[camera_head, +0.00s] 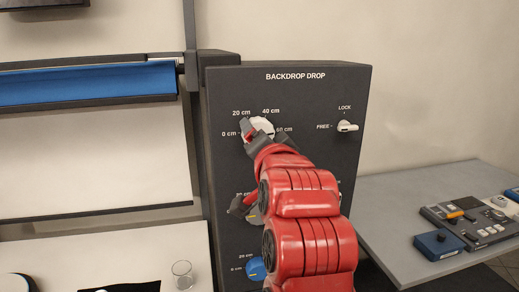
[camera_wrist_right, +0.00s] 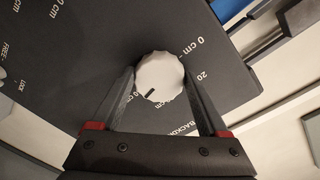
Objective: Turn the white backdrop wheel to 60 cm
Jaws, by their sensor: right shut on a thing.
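The white backdrop wheel (camera_head: 259,126) is the top knob on the dark panel titled BACKDROP DROP, ringed by labels from 0 to 60 cm. My right gripper (camera_head: 252,136) reaches up to it and is shut on it. In the right wrist view the white wheel (camera_wrist_right: 160,77) sits between the two fingers. Its dark mark points to the lower left there, away from the 0 cm and 20 labels; it appears to lie between the 40 and 60 directions. My left gripper is not in view.
A white lock lever (camera_head: 347,127) sits right of the wheel, with LOCK above and FREE to its left. A blue knob (camera_head: 256,268) is low on the panel. The blue backdrop roll (camera_head: 90,84) hangs left. A grey table (camera_head: 395,215) with devices stands right.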

